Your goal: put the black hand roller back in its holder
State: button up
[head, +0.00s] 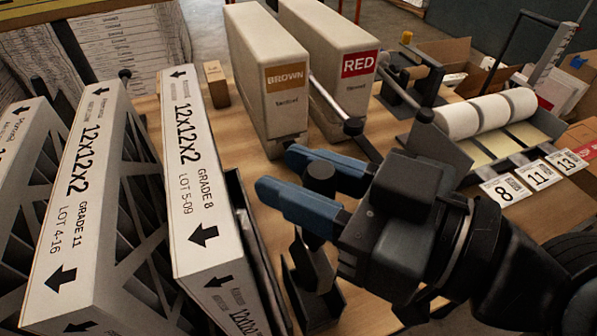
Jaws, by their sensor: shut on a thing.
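My gripper (281,172) reaches in from the right with its two blue fingers pointing left. It is shut on a black piece with a round top (320,177), which I take to be the black hand roller. The round top shows between the fingers; the rest is partly hidden by the lower finger and the gripper body. Directly below, a dark bracket-like stand (315,305), which looks like the holder, stands on the table. I cannot tell whether the roller touches it or hangs above it.
White filter boxes (200,220) stand close on the left. BROWN (285,105) and RED (355,90) boxes stand behind. Label rolls (490,112) and number cards (540,174) are at right. Bare wooden tabletop (262,160) shows between the filters and the BROWN box.

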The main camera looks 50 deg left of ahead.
aim_at(290, 246)
jog(key=shift+d+f+b, duration=0.1)
jog(key=shift+f+b, duration=5.85)
jog(key=shift+f, duration=0.4)
jog(key=o, duration=1.1)
jog(key=shift+b+v, duration=0.55)
jog(key=shift+v, duration=3.35)
